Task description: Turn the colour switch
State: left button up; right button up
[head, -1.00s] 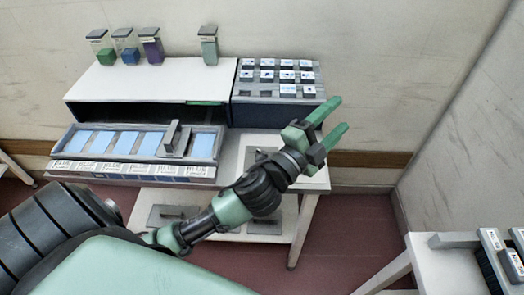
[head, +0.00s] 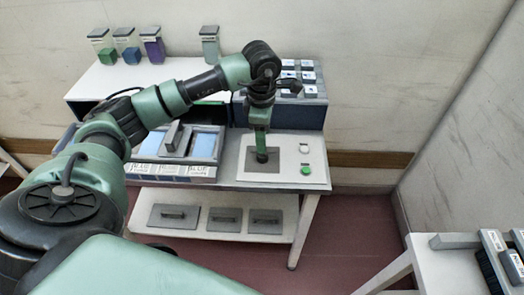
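A pale control panel (head: 285,172) lies on the right part of the white table. My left gripper (head: 261,147) points straight down at its left half, and its green fingers are seen edge-on. A dark knob (head: 262,157), apparently the colour switch, shows at the fingertips. The fingers and wrist partly hide it, so its setting is not readable. I cannot tell whether the fingers are closed on it. A white button (head: 304,149) and a green button (head: 306,170) sit to the right of the gripper. My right gripper is out of view.
The white tunnel housing (head: 88,81) stands behind, with several coloured containers on top. A tray (head: 213,143) of blue plates is left of the panel. A rack (head: 314,92) of labelled blocks is behind the wrist. Another table (head: 440,268) stands at lower right.

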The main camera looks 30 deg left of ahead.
aim_at(263, 155)
pick_arm(q)
jog(key=shift+a+f, duration=0.2)
jog(key=shift+a, duration=0.1)
notch_tip(263, 155, down, 6)
jog(key=shift+w+f+p, duration=0.1)
jog(key=shift+p, duration=0.8)
jog(key=shift+w+f, duration=0.1)
jog(key=shift+f, duration=0.45)
